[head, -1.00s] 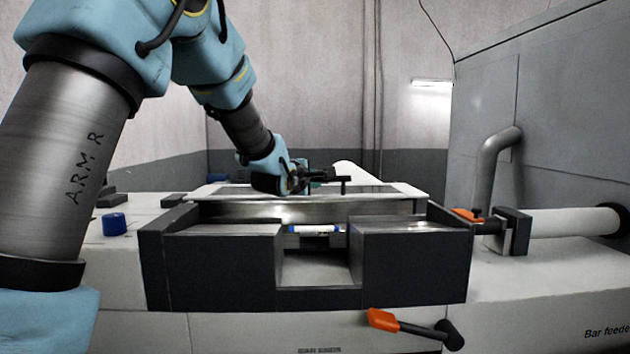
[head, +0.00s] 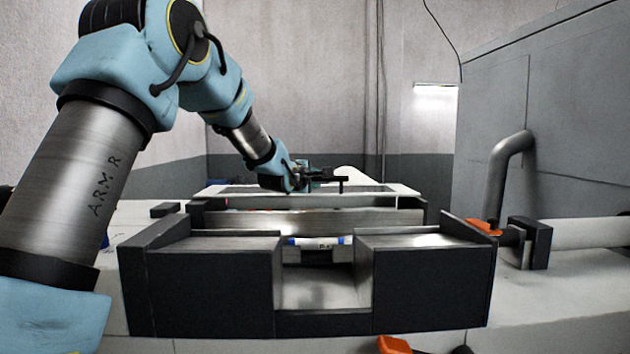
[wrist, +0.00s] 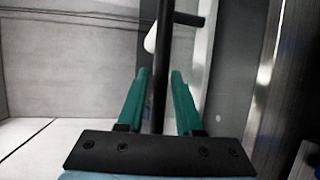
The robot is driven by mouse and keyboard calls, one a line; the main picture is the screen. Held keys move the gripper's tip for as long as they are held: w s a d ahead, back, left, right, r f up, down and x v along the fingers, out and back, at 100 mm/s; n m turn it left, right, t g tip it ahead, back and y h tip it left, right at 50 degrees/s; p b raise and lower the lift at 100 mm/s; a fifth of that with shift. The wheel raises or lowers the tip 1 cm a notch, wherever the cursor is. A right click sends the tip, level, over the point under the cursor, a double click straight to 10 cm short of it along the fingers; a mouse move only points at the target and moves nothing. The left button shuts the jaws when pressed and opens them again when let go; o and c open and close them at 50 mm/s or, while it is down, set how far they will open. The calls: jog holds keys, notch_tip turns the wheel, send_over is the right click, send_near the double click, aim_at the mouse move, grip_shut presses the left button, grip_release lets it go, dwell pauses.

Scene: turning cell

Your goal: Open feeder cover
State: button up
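The feeder cover (head: 405,190) is a pale flat frame with a window, behind the dark front housing in the head view. A dark handle bar (head: 325,179) stands on it. My gripper (head: 316,180) is at that handle. In the wrist view, the green fingers of my gripper (wrist: 161,76) lie on both sides of the black handle bar (wrist: 161,50) and appear closed on it. A gap shows between the cover's front edge and the feeder body (head: 330,222), with small coloured items inside. The far side of the cover is hidden.
The dark front housing (head: 210,290) has a central slot with a white, blue-ended cylinder (head: 318,242). An orange-handled clamp (head: 484,228) and a pale pipe (head: 585,233) are at right. A tall grey cabinet (head: 550,120) stands behind them. An orange lever (head: 393,345) is at the bottom edge.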

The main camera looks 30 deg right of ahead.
jog(key=shift+o, duration=1.2)
jog(key=b+v, duration=0.3)
jog(key=v, duration=0.8)
jog(key=shift+b, duration=0.3)
